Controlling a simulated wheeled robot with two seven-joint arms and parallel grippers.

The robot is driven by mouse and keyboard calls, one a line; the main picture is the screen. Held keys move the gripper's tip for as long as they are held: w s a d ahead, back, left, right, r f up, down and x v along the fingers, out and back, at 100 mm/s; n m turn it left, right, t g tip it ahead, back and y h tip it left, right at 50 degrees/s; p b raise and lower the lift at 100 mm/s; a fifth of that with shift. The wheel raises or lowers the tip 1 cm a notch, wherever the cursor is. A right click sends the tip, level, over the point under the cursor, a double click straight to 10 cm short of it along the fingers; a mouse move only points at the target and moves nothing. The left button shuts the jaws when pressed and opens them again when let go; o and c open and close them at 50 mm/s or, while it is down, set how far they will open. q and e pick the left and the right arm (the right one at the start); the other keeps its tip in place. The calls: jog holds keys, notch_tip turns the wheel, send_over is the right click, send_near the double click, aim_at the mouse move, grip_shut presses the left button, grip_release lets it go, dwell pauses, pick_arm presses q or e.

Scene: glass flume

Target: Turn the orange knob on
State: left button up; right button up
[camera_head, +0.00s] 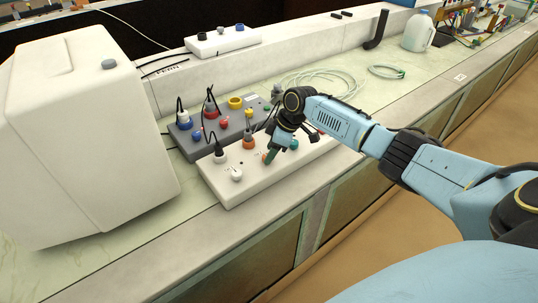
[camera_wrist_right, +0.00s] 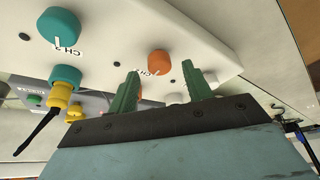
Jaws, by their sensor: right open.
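The orange knob (camera_wrist_right: 159,63) sits on the white panel in the right wrist view. It has a pale pointer line and lies between and just beyond my right gripper's two green fingers (camera_wrist_right: 163,80). The fingers are apart, and I see no clear contact with the knob. In the head view my right gripper (camera_head: 270,156) points down at the front part of the white panel (camera_head: 236,192). Its green finger covers most of the orange knob (camera_head: 264,157) there. My left gripper is not in view.
A teal knob (camera_wrist_right: 58,27) and a white knob (camera_head: 237,174) are on the same panel. Plugs with black cables rise behind, beside a dark grey box (camera_head: 184,144). A big white casing (camera_head: 75,140) stands at left. Coiled tubing (camera_head: 325,82) lies behind my arm.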

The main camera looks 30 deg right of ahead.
jog(key=shift+x, duration=1)
